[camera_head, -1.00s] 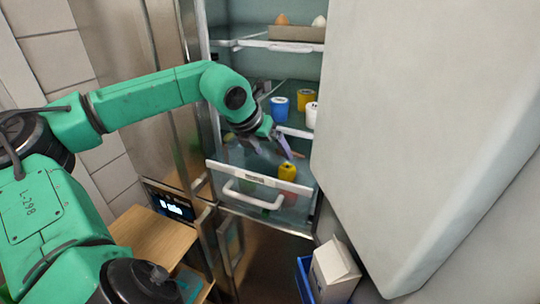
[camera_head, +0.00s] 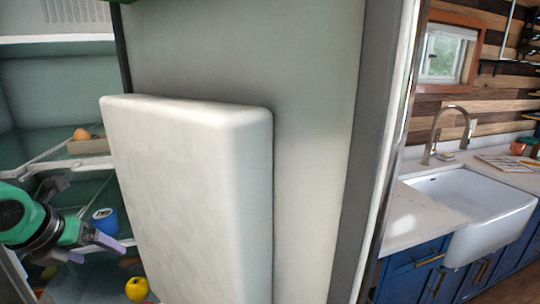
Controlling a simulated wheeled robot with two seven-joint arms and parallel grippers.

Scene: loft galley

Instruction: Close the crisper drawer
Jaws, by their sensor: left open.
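The front and handle of the crisper drawer are not in this view. A yellow item (camera_head: 137,289) shows at the bottom edge, where the drawer's inside seems to be, partly cut off by the frame and beside the door. My left gripper (camera_head: 90,250) is at the lower left inside the open fridge, open, with its pale purple fingertips apart and nothing between them. It is in front of and below a blue container (camera_head: 105,221) on the shelf. Whether it touches the drawer cannot be told. My right gripper is not in view.
The open fridge door (camera_head: 312,150), with its thick pale inner bin (camera_head: 185,190), fills the middle. An egg carton (camera_head: 90,146) with a brown egg (camera_head: 82,134) stands on the upper shelf. A white sink (camera_head: 490,215) and blue cabinets (camera_head: 415,272) lie beyond at right.

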